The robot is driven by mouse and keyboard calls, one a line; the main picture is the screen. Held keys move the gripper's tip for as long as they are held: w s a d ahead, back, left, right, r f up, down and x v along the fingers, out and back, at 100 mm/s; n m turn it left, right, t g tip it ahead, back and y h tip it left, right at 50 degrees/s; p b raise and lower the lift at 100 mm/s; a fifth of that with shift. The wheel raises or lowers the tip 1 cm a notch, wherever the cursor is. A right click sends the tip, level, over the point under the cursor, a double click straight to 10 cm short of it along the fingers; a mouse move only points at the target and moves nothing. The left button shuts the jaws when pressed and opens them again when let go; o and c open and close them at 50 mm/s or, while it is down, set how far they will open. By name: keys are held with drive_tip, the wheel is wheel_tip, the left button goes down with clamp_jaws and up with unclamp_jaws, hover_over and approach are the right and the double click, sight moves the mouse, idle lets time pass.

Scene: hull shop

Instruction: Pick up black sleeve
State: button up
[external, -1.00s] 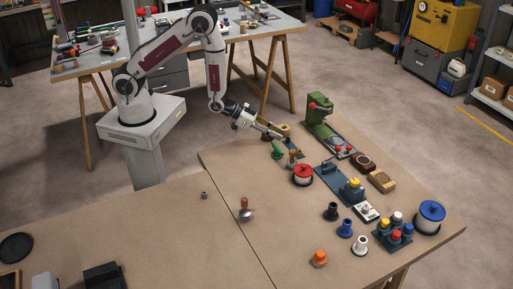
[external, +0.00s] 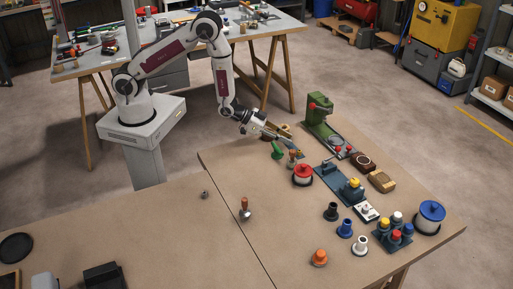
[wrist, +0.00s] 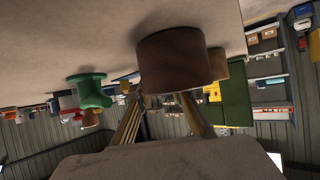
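The black sleeve (external: 331,211) stands upright on the brown table, left of the blue sleeve (external: 346,228) and clear of my gripper. My gripper (external: 285,137) is at the table's far edge, up and left of the sleeve, tilted nearly flat. In the wrist view its fingers (wrist: 163,112) are spread apart, with a brown round thing (wrist: 175,60) large just beyond them; I see nothing clearly held. A green piece (wrist: 88,92) shows beside it in the wrist view and also in the external view (external: 277,150). I cannot make out the black sleeve in the wrist view.
A red spool (external: 303,174) and a dark fixture (external: 338,182) stand between my gripper and the sleeve. A green press (external: 320,114) is right of my gripper. A white sleeve (external: 361,246) and an orange piece (external: 319,257) stand nearer the front.

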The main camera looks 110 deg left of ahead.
clamp_jaws()
drive_tip(key=shift+r, duration=0.15)
wheel_tip(320, 180, up, 10)
idle(1.0)
idle(1.0)
